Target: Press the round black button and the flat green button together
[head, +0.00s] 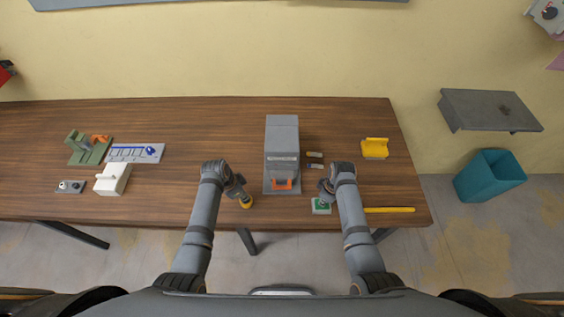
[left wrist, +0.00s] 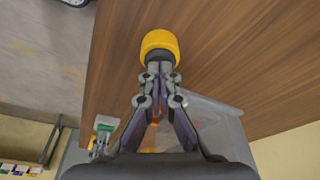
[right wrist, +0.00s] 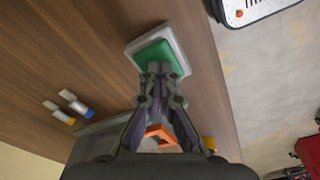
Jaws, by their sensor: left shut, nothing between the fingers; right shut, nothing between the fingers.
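A yellow round housing (head: 247,203) stands near the table's front edge, and it also shows in the left wrist view (left wrist: 159,42). The round black button seems to be its dark top, mostly hidden behind my left fingertips. My left gripper (left wrist: 159,72) is shut and empty at this dark part; I cannot tell whether they touch. The flat green button (right wrist: 163,53) sits on a pale square base (head: 316,210). My right gripper (right wrist: 160,72) is shut and empty, its tips over the green button's near edge; contact is unclear.
A grey box machine (head: 282,135) with an orange handle (head: 282,184) stands between my arms. Two small connectors (head: 315,160) lie beside it. A yellow bar (head: 389,210) and a yellow block (head: 374,149) are at right. Other fixtures, including a white box (head: 112,180), stand at far left.

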